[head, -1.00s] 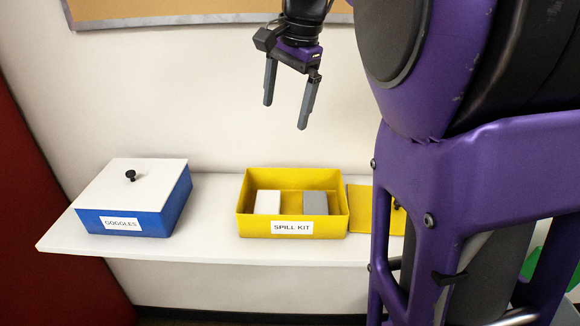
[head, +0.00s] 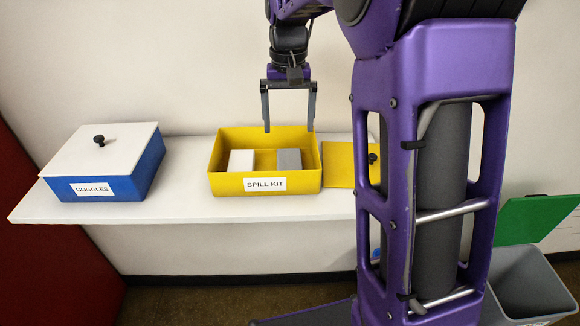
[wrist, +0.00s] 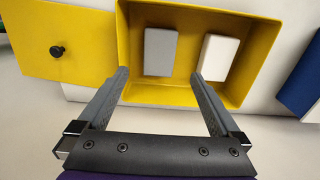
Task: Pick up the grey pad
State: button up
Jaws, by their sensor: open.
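The grey pad (head: 289,159) is a small grey block in the yellow spill kit box (head: 265,182), right of a white block (head: 242,161). In the wrist view the grey pad (wrist: 160,52) lies ahead of the fingertips, between their lines, with the white block (wrist: 217,57) to its right. My gripper (head: 289,125) is open and empty, pointing down above the box and apart from the pad. Its two fingers also show in the wrist view (wrist: 160,75). No part of the pad's top is hidden there.
A blue goggles box (head: 125,178) with a white lid stands at the shelf's left. A yellow lid (head: 345,165) with a black knob lies right of the spill kit box. The white shelf (head: 185,185) is clear between the boxes. A grey bin (head: 530,285) stands at lower right.

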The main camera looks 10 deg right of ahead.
aim_at(289, 159)
notch_tip(289, 159, down, 10)
jog(key=shift+d+r+b, duration=0.1)
jog(key=shift+r+b, duration=0.15)
jog(key=shift+b, duration=0.5)
jog(key=c, duration=1.2)
notch_tip(289, 159, up, 10)
jog(key=shift+p, duration=0.9)
jog(key=shift+c, duration=0.2)
